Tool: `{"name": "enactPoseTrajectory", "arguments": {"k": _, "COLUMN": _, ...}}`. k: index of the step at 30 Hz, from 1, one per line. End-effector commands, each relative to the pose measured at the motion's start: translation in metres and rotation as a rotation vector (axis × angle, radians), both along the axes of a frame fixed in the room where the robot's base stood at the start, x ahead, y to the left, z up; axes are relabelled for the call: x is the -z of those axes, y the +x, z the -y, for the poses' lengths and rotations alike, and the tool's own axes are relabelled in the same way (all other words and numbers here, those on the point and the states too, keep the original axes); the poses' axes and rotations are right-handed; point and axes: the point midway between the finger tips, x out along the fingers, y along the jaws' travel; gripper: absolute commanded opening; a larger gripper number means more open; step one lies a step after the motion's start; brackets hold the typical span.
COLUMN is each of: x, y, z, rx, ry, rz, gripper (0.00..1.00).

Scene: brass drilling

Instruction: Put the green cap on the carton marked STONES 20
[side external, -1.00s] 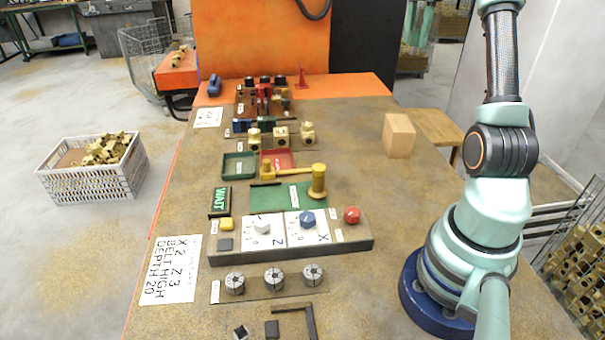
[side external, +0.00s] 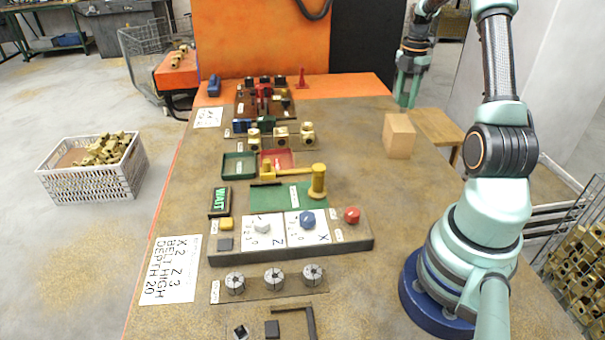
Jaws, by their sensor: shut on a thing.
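I see no green cap and no carton marked STONES 20 in the side external view. My gripper (side external: 408,98) is at the upper right, pointing down, beyond and above the pale wooden block (side external: 399,136). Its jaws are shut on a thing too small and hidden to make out. The bench (side external: 370,290) holds brass drilling gear: a green tray (side external: 225,174), a red tray (side external: 290,158), and a yellow lever device (side external: 318,182) by a green mat (side external: 262,200).
A grey panel (side external: 350,242) carries a white knob (side external: 262,226), a blue knob (side external: 307,219) and a red button (side external: 352,215). Brass blocks (side external: 281,140) stand in a row behind. Round collets (side external: 274,278) sit in front.

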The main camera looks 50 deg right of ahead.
Motion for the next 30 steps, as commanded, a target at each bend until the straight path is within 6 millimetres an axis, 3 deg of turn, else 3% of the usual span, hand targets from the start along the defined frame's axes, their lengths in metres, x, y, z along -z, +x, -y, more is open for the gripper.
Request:
{"name": "enactPoseTrajectory", "arguments": {"k": 6, "x": 0.028, "y": 0.000, "z": 0.000, "rx": 0.000, "ry": 0.002, "rz": -0.001, "gripper": 0.00}}
{"name": "enactPoseTrajectory", "arguments": {"k": 19, "x": 0.033, "y": 0.000, "z": 0.000, "rx": 0.000, "ry": 0.001, "rz": -0.001, "gripper": 0.00}}
{"name": "enactPoseTrajectory", "arguments": {"k": 20, "x": 0.033, "y": 0.000, "z": 0.000, "rx": 0.000, "ry": 0.001, "rz": -0.001, "gripper": 0.47}}
{"name": "enactPoseTrajectory", "arguments": {"k": 21, "x": 0.033, "y": 0.000, "z": 0.000, "rx": 0.000, "ry": 0.001, "rz": -0.001, "gripper": 0.62}}
{"name": "enactPoseTrajectory", "arguments": {"k": 22, "x": 0.033, "y": 0.000, "z": 0.000, "rx": 0.000, "ry": 0.001, "rz": -0.001, "gripper": 0.69}}
{"name": "enactPoseTrajectory", "arguments": {"k": 30, "x": 0.033, "y": 0.000, "z": 0.000, "rx": 0.000, "ry": 0.001, "rz": -0.001, "gripper": 0.69}}
